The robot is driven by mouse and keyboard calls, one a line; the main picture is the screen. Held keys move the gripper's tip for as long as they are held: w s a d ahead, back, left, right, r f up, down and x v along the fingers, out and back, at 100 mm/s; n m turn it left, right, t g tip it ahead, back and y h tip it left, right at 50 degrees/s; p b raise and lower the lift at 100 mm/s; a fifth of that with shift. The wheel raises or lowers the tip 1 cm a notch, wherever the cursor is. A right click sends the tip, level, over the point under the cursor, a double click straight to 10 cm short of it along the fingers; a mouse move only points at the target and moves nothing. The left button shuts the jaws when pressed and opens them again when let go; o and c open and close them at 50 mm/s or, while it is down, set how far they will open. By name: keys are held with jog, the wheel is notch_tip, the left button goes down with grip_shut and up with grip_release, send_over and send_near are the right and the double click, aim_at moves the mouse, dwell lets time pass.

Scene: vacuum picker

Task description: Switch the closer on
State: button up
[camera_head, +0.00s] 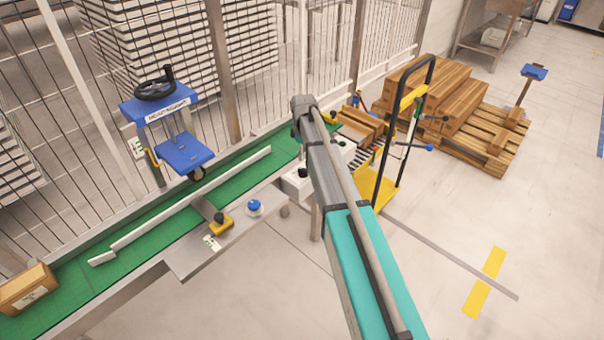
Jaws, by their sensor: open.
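The closer (175,125) is a blue machine with a black handwheel on top, standing over the green conveyor at the left. Its lower blue plate hangs above the belt. A small yellow control box with a dark knob (220,224) sits on the metal ledge in front of the conveyor. A blue button (254,207) is beside it. The knob's setting is too small to read. I cannot make out my gripper or its fingers. A long teal and grey beam crosses the middle and hides part of what lies behind it.
A cardboard box (27,288) sits on the conveyor (130,250) at lower left. A yellow and black hand cart (385,195) stands right of the beam. Wooden pallets (480,150) with stacked brown boxes are behind it. A wire fence runs behind the conveyor. The floor at lower right is open.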

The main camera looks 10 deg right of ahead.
aim_at(303, 169)
jog(key=shift+f+b, duration=3.65)
jog(key=shift+f, duration=0.35)
